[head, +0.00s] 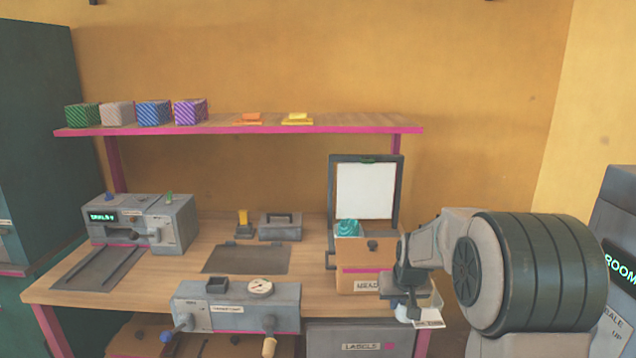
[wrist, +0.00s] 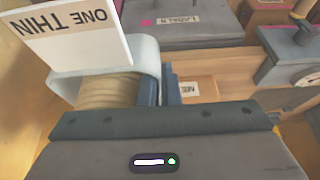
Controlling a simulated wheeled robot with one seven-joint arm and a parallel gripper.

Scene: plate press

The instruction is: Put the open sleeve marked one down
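The open sleeve (wrist: 148,55) is a pale, rounded wrap with a white card reading "ONE THIN" (wrist: 82,32), upside down in the wrist view. Tan ribbed contents (wrist: 105,90) show inside it. My gripper (wrist: 162,88) has its blue fingers close together, with the sleeve's pale edge running between them. In the head view, my gripper (head: 408,296) is at the table's front right edge, beside the box with the open lid, and the sleeve (head: 428,318) hangs under it, partly hidden by the gripper.
The wooden table (head: 215,225) holds a grey machine (head: 140,222) at left, a dark mat (head: 245,260), a box (head: 358,281) with a raised lid, and a front unit with a gauge (head: 236,306). A "LABELS" case (head: 360,335) sits below. The shelf (head: 350,125) has free room at right.

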